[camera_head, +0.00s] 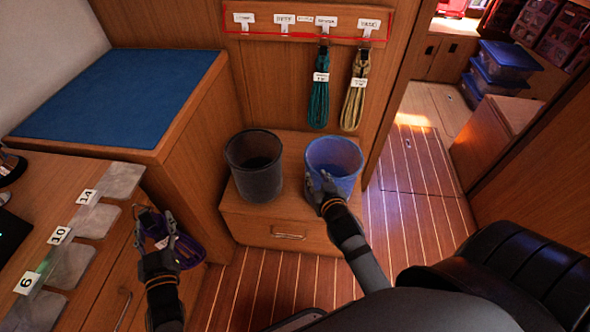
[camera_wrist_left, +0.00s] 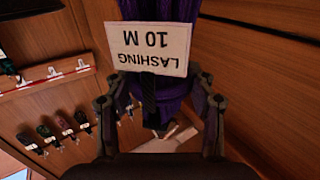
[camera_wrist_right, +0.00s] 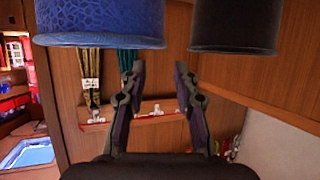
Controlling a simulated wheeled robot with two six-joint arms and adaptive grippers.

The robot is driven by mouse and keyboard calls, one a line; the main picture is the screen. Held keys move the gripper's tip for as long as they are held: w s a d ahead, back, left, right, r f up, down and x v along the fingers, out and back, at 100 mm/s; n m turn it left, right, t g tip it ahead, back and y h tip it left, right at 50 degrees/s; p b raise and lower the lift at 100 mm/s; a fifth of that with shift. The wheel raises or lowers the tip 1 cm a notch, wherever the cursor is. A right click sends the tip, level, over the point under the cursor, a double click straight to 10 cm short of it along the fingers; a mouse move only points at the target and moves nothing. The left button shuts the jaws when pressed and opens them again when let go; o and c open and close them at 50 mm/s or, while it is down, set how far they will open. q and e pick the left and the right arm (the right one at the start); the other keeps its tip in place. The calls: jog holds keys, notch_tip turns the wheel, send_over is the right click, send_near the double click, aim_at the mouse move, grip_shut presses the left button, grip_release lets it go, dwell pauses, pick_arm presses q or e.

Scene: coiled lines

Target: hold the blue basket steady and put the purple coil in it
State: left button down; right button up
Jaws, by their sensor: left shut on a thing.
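The purple coil (camera_head: 188,250) is held in my left gripper (camera_head: 156,226), above the floor at the lower left. In the left wrist view the coil (camera_wrist_left: 178,108) lies between the fingers, with a white tag (camera_wrist_left: 150,48) reading "LASHING 10 M". The blue basket (camera_head: 333,158) stands upright on a wooden ledge and looks empty. My right gripper (camera_head: 322,188) is in front of the basket's near side. In the right wrist view its fingers (camera_wrist_right: 157,75) are apart with nothing between them, close to the rim of the blue basket (camera_wrist_right: 100,20); contact cannot be told.
A black basket (camera_head: 254,170) stands left of the blue one. A teal coil (camera_head: 319,95) and a beige coil (camera_head: 354,95) hang from hooks behind. A counter with numbered grey pads (camera_head: 98,220) is at the left. Striped floor (camera_head: 420,200) is clear at the right.

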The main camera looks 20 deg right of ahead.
jog(key=b+x, duration=0.1)
jog(key=x, duration=1)
jog(key=shift+w+f, duration=0.2)
grip_shut()
jog(key=c, duration=0.6)
grip_release()
jog(key=o, duration=0.6)
jog(key=shift+o, duration=0.2)
jog(key=shift+s, duration=0.1)
jog(key=v, duration=1.2)
